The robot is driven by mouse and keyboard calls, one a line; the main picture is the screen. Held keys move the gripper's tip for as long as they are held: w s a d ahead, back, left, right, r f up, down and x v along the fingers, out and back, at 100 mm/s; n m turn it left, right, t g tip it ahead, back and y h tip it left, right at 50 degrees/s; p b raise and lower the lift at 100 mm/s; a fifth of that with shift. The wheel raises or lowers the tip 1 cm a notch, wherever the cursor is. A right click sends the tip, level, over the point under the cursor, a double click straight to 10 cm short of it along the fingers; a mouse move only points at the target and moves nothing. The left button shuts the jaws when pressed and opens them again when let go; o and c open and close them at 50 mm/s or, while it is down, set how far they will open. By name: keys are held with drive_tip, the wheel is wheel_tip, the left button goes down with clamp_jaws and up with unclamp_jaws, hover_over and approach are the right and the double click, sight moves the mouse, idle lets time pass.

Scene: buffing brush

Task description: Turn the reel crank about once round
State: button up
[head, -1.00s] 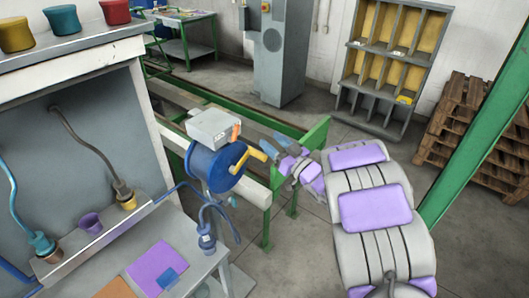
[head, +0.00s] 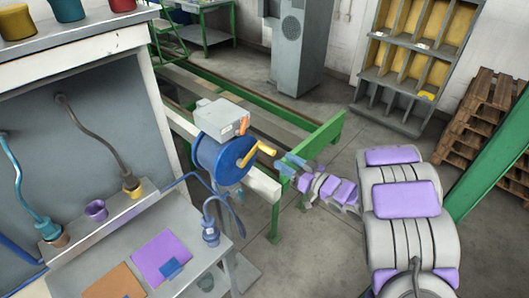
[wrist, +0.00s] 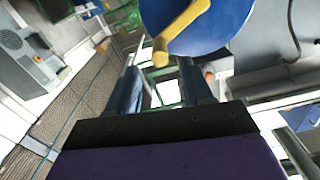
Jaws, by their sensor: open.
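The blue reel (head: 222,158) stands on a post beside the bench, with a grey box (head: 220,118) above it. Its yellow crank (head: 257,152) sticks out to the right, toward my gripper. My gripper (head: 289,165) is open and empty, to the right of the crank and a little below it, apart from it. In the wrist view the yellow crank (wrist: 180,30) crosses the blue reel (wrist: 210,28), and its knob end lies just beyond and between the two blue fingers (wrist: 160,92). An orange part (head: 243,122) sits at the box's side.
A green rail frame (head: 320,135) runs behind my gripper. The bench (head: 75,262) at left holds a purple sheet (head: 160,255) and cups. Shelves (head: 415,60) and pallets (head: 488,115) stand at the back right. Open floor lies below the reel.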

sight(268, 151)
drive_tip(key=x, duration=0.9)
drive_tip(key=shift+s+a+b, duration=0.25)
drive_tip(key=shift+a+b, duration=0.15)
drive_tip(key=shift+a, duration=0.1)
drive_tip(key=shift+w+d, duration=0.15)
drive_tip(key=shift+d, duration=0.8)
drive_tip(key=shift+d+r, duration=0.1)
drive_tip(key=shift+d, duration=0.25)
drive_tip(key=shift+c, duration=0.3)
drive_tip(key=shift+d, duration=0.15)
drive_tip(key=shift+c, duration=0.8)
drive_tip(key=shift+a, duration=0.65)
drive_tip(key=c, duration=0.5)
drive_tip(key=shift+c, duration=0.5)
clamp_jaws()
